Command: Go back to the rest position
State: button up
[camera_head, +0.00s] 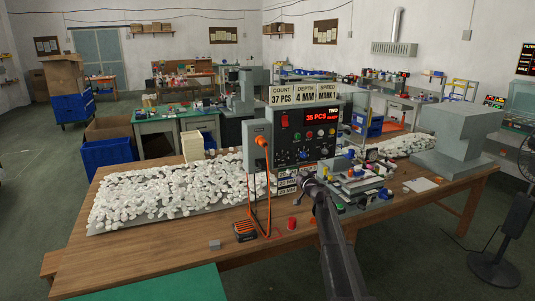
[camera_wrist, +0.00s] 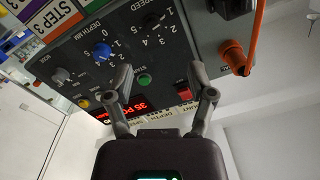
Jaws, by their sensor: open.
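The pad printer's control box (camera_head: 305,132) stands on the wooden workbench (camera_head: 180,255), with a red display reading 35 PCS, knobs and buttons. My gripper (camera_head: 304,182) is in front of the box's lower part, with the arm reaching in from the bottom of the picture. In the wrist view my gripper (camera_wrist: 161,78) is open, with nothing between its fingers. The dark panel (camera_wrist: 160,45) shows upside down beyond the fingers, with a green button (camera_wrist: 144,79) seen between them. Whether the fingers touch the panel cannot be told.
White pieces (camera_head: 170,192) cover a wide area on the left. An orange cable (camera_head: 262,180) hangs from a grey box to an orange-black device (camera_head: 245,231). A red cylinder (camera_head: 292,223) is nearby. The printing fixture (camera_head: 355,178) and a grey machine block (camera_head: 460,140) stand right.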

jog(key=s+a+f+n+g, duration=0.1)
jog(key=s+a+f+g, duration=0.25)
jog(key=s, duration=0.45)
jog(key=s+a+f+n+g+y, duration=0.1)
jog(key=s+a+f+n+g, duration=0.2)
jog(key=s, duration=0.5)
jog(key=s+a+f+g, duration=0.3)
jog(key=s+f, duration=0.2)
jog(key=s, duration=0.3)
jog(key=s+d+f+m+g+h, duration=0.1)
jog(key=s+d+f+g+h, duration=0.1)
jog(key=s, duration=0.6)
jog(key=s+d+f+m+g+h, duration=0.1)
jog(key=s+d+f+g+h, duration=0.1)
jog(key=s, duration=0.6)
jog(key=s+d+f+m+g+h, duration=0.1)
jog(key=s+d+f+g+h, duration=0.1)
jog(key=s, duration=0.7)
jog(key=shift+d+f+g+h, duration=0.3)
jog(key=shift+f+g+h, duration=0.15)
jog(key=shift+g, duration=0.2)
